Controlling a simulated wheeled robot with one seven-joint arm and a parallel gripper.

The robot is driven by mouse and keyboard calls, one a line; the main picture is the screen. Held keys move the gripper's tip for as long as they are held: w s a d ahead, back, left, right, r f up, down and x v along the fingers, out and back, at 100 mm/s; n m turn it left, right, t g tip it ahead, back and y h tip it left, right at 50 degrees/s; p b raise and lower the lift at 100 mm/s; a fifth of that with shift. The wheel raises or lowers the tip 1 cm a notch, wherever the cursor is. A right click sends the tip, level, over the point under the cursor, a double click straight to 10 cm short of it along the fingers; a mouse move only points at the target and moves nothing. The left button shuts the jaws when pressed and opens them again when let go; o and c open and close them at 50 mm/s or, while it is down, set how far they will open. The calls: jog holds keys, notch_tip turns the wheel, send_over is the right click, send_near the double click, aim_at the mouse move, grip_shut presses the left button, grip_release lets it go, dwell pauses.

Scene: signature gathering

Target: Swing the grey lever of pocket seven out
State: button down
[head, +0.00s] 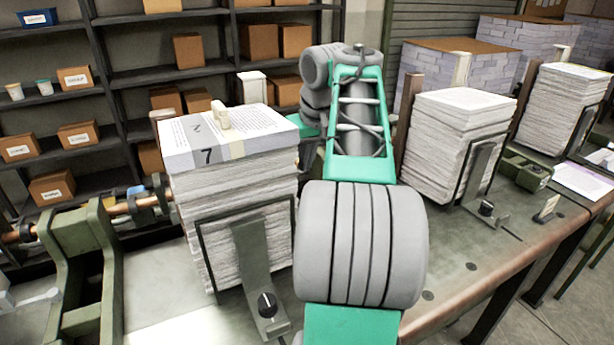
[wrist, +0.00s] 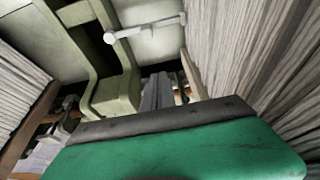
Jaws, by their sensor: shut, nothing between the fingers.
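The pocket seven paper stack (head: 235,205) stands left of my arm in the head view, its top sheet marked 7. A pale grey lever (wrist: 146,27), a thin rod with a rounded end, shows near the top of the wrist view, beside an olive bracket (wrist: 117,88). My gripper (wrist: 158,91) is shut and empty, low in the middle of the wrist view, apart from the lever in the picture.
Paper stacks rise on both sides in the wrist view, leaving a narrow gap. In the head view another stack (head: 458,145) stands right of my arm. An olive holder (head: 258,270) with a black knob fronts the pocket seven stack. Bare bench (head: 480,250) lies at the right front.

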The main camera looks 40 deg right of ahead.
notch_tip(320, 180, down, 8)
jog(key=s+b, duration=0.1)
jog(key=b, duration=0.2)
jog(key=shift+f, duration=0.15)
jog(key=shift+s+a, duration=0.15)
